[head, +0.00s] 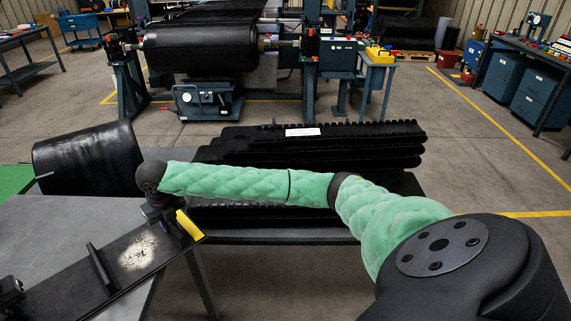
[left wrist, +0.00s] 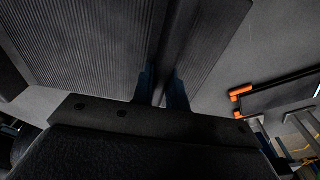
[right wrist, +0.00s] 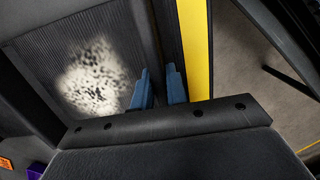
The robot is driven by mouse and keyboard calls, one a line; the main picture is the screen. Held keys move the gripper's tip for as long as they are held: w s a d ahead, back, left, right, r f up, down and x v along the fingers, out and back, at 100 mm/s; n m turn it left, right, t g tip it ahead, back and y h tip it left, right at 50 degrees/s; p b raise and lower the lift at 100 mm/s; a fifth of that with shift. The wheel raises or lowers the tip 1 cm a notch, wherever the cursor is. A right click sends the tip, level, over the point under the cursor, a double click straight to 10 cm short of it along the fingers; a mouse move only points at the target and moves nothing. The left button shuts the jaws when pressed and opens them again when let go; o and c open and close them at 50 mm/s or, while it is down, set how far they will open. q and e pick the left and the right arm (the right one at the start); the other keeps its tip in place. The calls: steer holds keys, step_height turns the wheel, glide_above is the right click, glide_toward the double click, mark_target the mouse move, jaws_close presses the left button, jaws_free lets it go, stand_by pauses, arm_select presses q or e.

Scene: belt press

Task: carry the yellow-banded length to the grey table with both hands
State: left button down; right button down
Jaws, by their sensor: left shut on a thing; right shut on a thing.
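The yellow-banded length is a black ribbed strip (head: 130,262) at the lower left of the head view. It has raised dark cross bars, a pale speckled patch and a yellow band (head: 189,225) at its right end. It shows over the near part of the grey table (head: 65,225); whether it touches the top I cannot tell. My right gripper (head: 172,219) is shut on a dark ridge beside the band; its blue fingers (right wrist: 159,90) straddle the ridge. My left gripper (left wrist: 162,90) is shut on a dark bar of the length, and shows partly at the head view's left edge.
A black roll (head: 88,158) lies beyond the grey table. Dark toothed slabs (head: 320,145) are stacked on a low bench right of it, partly behind my right arm. The belt press (head: 215,50) stands farther back. Open floor (head: 480,150) lies to the right.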

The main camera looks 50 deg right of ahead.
arm_select(q)
steer(key=shift+r, duration=0.1)
arm_select(e)
steer(key=shift+r, duration=0.1)
arm_select(q)
steer(key=c, duration=1.3)
jaws_free()
steer(key=shift+s, duration=0.1)
arm_select(e)
steer(key=c, duration=1.3)
jaws_free()
steer(key=shift+s, duration=0.1)
arm_select(q)
steer(key=shift+s+r+p, duration=0.2)
steer(key=shift+r+p, duration=1.55)
steer(key=shift+p, duration=0.15)
steer(key=shift+s+r+p, duration=0.2)
steer(key=shift+r+p, duration=1.5)
steer(key=shift+p, duration=0.2)
arm_select(e)
steer(key=shift+r, duration=3.75)
